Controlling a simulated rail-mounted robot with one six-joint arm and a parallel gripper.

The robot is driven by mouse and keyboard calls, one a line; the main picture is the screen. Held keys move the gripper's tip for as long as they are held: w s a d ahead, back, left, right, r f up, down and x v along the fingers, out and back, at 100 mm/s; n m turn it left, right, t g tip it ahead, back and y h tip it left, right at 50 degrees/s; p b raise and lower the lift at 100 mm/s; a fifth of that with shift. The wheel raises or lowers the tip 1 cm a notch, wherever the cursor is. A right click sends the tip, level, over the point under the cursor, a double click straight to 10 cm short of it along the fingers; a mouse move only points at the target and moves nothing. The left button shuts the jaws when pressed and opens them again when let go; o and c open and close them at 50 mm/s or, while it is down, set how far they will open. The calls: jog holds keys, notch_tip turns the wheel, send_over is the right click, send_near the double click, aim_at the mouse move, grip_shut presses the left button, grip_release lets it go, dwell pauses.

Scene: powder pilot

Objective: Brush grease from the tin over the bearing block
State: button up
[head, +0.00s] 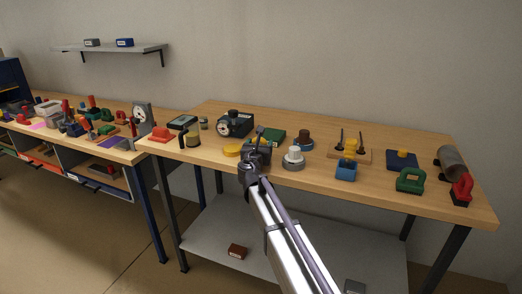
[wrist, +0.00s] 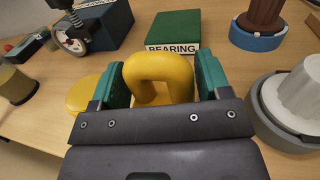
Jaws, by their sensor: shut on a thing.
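My gripper (wrist: 160,80) is shut on a yellow loop handle (wrist: 151,64), which stands between its two green finger pads. Whatever is below the handle is hidden, so I cannot tell if it is the brush. A green block (wrist: 173,27) labelled BEARING lies just beyond the handle; it also shows in the head view (head: 273,135). In the head view my gripper (head: 257,151) is over the front part of the table and hides the handle. A yellow disc (wrist: 83,95) lies left of my gripper. I cannot tell which container is the tin.
A grey round piece with a white knob (head: 293,157) stands close on the right, with a blue-ringed brown knob (head: 303,141) behind. A dark gauge device (head: 235,124) and an olive jar (head: 192,138) stand left. Wood (head: 215,166) is bare at front left.

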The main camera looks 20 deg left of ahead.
jog(key=shift+r+p, duration=2.6)
jog(key=shift+c, duration=0.3)
jog(key=shift+f, duration=0.1)
